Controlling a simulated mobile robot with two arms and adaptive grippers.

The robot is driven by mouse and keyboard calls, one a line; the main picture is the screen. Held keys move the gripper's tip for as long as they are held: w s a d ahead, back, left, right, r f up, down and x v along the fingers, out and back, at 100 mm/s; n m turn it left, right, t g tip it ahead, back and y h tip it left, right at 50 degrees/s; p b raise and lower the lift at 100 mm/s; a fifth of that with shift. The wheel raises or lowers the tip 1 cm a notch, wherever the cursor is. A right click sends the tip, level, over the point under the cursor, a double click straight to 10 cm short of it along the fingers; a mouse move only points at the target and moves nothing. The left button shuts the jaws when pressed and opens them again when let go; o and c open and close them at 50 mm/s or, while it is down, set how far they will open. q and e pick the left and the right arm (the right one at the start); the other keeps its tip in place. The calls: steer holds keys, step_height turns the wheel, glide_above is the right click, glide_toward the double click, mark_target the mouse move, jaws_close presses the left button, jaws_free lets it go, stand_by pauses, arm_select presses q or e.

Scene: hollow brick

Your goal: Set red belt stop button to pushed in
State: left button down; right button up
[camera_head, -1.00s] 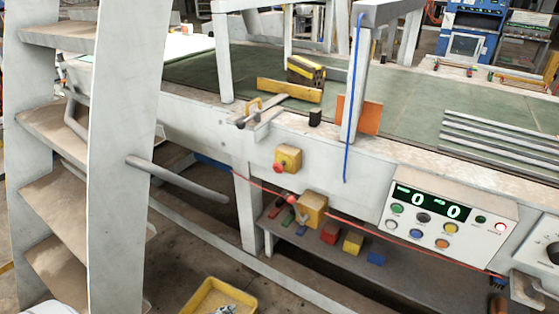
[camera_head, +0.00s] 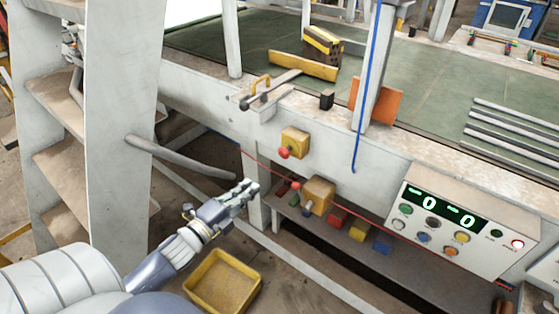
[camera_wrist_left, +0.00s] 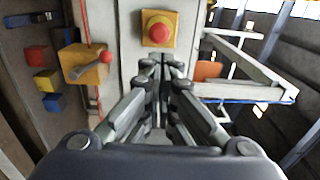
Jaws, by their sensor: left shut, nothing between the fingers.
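The red belt stop button (camera_head: 284,153) sticks out from a yellow box (camera_head: 296,139) on the white side of the conveyor frame. In the left wrist view the round red button (camera_wrist_left: 158,30) faces me on its yellow box (camera_wrist_left: 171,42), just beyond the fingertips. My left gripper (camera_head: 250,187) is shut and empty, below and left of the button in the head view, apart from it. Its fingertips (camera_wrist_left: 162,65) also show in the left wrist view. How far the button is pressed cannot be told. My right gripper is not in view.
A yellow box with a red-knobbed lever (camera_wrist_left: 88,65) sits beside the button box. A control panel (camera_head: 460,220) with several buttons is at right. A yellow tray (camera_head: 205,303) is on the floor.

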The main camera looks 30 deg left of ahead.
mark_target(285, 156)
arm_select(q)
steer(key=w+p, duration=0.1)
steer(key=w, duration=0.3)
steer(key=w+p, duration=0.1)
steer(key=w, duration=0.4)
steer(key=w+d+p, duration=0.1)
steer(key=w, duration=0.4)
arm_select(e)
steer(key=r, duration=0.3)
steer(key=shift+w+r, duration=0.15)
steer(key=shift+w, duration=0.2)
arm_select(q)
steer(key=shift+w, duration=0.1)
